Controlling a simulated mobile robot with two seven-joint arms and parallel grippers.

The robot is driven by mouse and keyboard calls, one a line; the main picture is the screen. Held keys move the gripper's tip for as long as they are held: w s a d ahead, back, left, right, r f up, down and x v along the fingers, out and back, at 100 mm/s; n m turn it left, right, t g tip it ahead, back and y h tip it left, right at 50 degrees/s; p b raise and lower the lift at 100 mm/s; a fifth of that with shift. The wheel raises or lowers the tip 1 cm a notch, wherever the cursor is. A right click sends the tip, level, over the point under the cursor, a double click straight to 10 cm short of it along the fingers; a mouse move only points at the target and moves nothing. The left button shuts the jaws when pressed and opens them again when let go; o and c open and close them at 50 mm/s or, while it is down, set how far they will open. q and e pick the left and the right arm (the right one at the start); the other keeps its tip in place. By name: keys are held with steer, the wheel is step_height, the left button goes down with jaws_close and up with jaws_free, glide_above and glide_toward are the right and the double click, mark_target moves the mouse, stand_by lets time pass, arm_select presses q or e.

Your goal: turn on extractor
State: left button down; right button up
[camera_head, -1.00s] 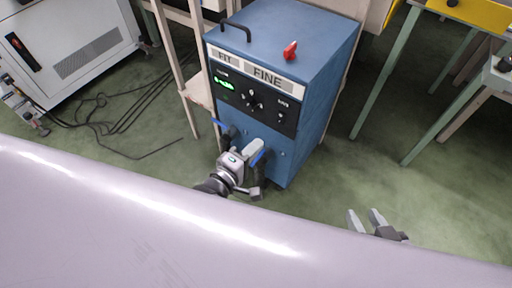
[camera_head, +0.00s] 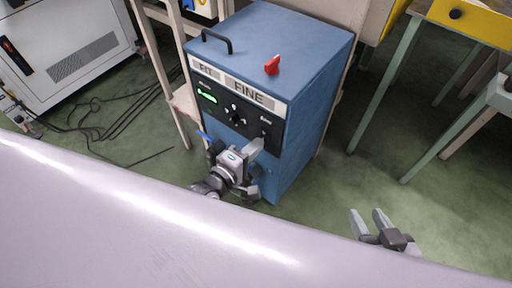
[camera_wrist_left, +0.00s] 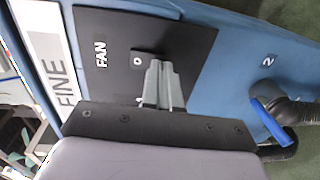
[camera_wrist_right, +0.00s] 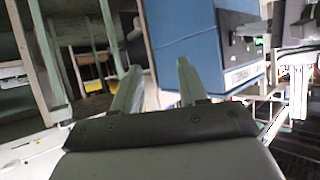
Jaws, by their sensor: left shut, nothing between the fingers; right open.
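The extractor is a blue cabinet (camera_head: 305,95) labelled FIT and FINE, with a black control panel (camera_head: 222,112) on its front. A green display (camera_head: 207,96) is lit and a dark knob (camera_head: 237,117) sits on the panel. The left wrist view shows a FAN label (camera_wrist_left: 101,53) and a small square switch plate (camera_wrist_left: 138,60) marked 0. My left gripper (camera_head: 257,145) is shut and empty, its tips at or close to the plate's edge; contact cannot be told. Its fingers partly cover the plate. My right gripper (camera_head: 368,219) is open and empty, right of the cabinet and apart from it.
A red knob (camera_head: 272,65) and a black handle (camera_head: 217,40) are on the cabinet's top. A blue-levered hose fitting (camera_wrist_left: 268,112) is low on the front. A white machine (camera_head: 75,50) stands left with cables (camera_head: 100,120).

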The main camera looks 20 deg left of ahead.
arm_select(q)
steer(key=shift+w+d, duration=0.1)
steer(key=shift+w, duration=0.2)
arm_select(e)
steer(key=shift+w+d+r, duration=0.1)
steer(key=shift+w+r, duration=0.05)
steer(key=shift+w, duration=0.15)
arm_select(q)
steer(key=shift+w+d+f+b, duration=0.1)
steer(key=shift+w+b, duration=0.05)
steer(key=shift+b, duration=0.45)
arm_select(e)
steer(key=shift+w+a+f+y, duration=0.15)
steer(key=shift+a+f+y, duration=0.2)
steer(key=shift+a, duration=0.15)
steer(key=shift+r, duration=0.1)
